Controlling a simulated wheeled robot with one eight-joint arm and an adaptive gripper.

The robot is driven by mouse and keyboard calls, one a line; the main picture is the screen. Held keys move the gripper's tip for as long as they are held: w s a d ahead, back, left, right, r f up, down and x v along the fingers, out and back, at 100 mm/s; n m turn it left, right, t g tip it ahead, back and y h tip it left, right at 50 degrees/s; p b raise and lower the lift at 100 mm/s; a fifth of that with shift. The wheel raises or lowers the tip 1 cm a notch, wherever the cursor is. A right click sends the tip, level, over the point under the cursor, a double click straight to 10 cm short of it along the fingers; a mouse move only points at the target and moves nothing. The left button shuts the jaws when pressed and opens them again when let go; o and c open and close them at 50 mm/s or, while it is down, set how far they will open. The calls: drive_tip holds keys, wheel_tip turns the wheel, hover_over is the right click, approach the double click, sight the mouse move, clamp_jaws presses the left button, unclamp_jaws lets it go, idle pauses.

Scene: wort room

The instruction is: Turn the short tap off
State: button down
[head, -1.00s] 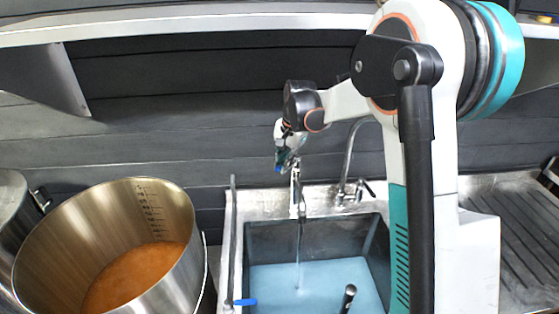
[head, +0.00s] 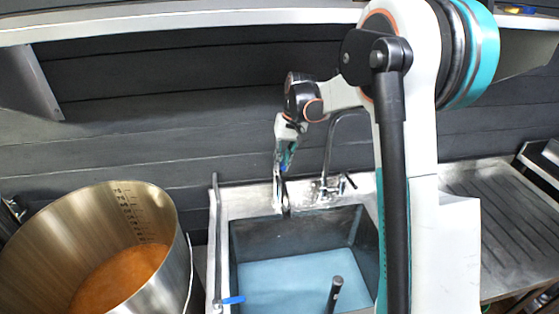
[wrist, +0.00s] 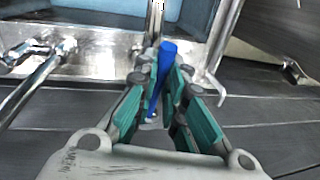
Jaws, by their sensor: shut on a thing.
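The short tap (head: 286,206) stands at the sink's back edge, left of the tall curved tap (head: 330,150). No water stream shows below its spout. In the wrist view its blue lever (wrist: 164,62) stands between the teal-padded fingers of my gripper (wrist: 158,82), which is shut on it. In the head view my gripper (head: 284,165) points down at the short tap and hides its top. The tall tap also shows at the left of the wrist view (wrist: 35,78).
The sink (head: 240,240) holds bluish water, and a dark handle (head: 335,292) sticks up from it. A large steel pot (head: 120,200) with orange-brown liquid stands at left. A pipe with a blue lever (head: 232,300) runs along the sink's left side. A shelf (head: 200,22) spans above.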

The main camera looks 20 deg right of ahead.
drive_tip(key=shift+d, duration=0.1)
idle(0.4)
drive_tip(key=c, duration=1.7)
unclamp_jaws()
drive_tip(key=shift+o, duration=0.2)
wheel_tip(320, 180, up, 12)
drive_tip(key=d, duration=0.2)
drive_tip(key=shift+s, duration=0.25)
drive_tip(key=shift+d+f, duration=0.15)
